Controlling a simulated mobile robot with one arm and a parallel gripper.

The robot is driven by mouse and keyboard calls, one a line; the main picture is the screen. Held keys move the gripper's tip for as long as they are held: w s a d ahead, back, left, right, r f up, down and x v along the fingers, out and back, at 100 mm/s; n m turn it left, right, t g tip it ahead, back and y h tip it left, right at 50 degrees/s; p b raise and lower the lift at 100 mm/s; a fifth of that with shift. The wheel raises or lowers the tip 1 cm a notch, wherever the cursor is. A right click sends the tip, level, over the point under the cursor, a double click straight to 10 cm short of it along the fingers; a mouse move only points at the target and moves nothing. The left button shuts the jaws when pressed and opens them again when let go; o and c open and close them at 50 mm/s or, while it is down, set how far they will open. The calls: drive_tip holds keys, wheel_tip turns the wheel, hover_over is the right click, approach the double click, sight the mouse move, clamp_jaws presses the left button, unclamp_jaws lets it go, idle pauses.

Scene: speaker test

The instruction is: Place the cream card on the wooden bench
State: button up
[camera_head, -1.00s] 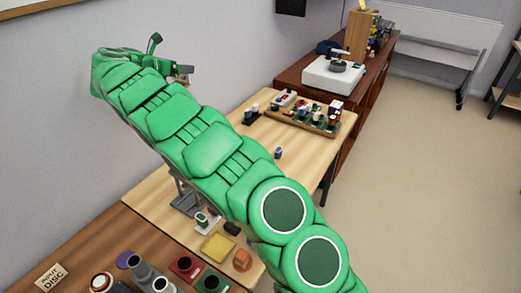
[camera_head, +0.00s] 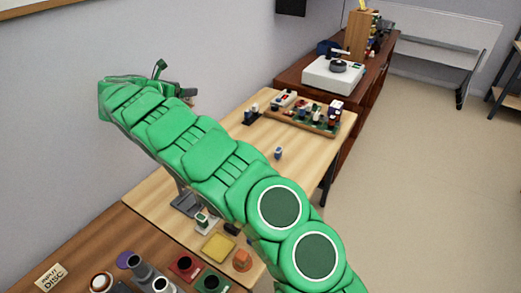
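A small cream card (camera_head: 51,277) with dark lettering lies on the darker wood surface at the lower left; the lettering appears to read "INPUT DISC". The light wooden bench (camera_head: 304,150) runs through the middle of the view, partly hidden behind my green arm. My arm reaches up and left across it. Dark parts at its far end, by my gripper (camera_head: 187,93), show in front of the wall, high above the bench. The fingers cannot be made out, nor whether they hold anything.
A tray (camera_head: 334,130) of small parts sits at the bench's far end. A yellow square (camera_head: 218,248) and an orange piece (camera_head: 242,261) lie near its front. Grey cylinders (camera_head: 142,272) and red and green blocks crowd the near surface. Floor (camera_head: 420,190) at right is clear.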

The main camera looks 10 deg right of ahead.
wheel_tip(320, 180, down, 24)
idle(0.8)
drive_tip(key=shift+f, duration=0.1)
drive_tip(key=o, duration=0.9)
drive_tip(key=shift+c, duration=0.2)
drive_tip(key=v, duration=1.2)
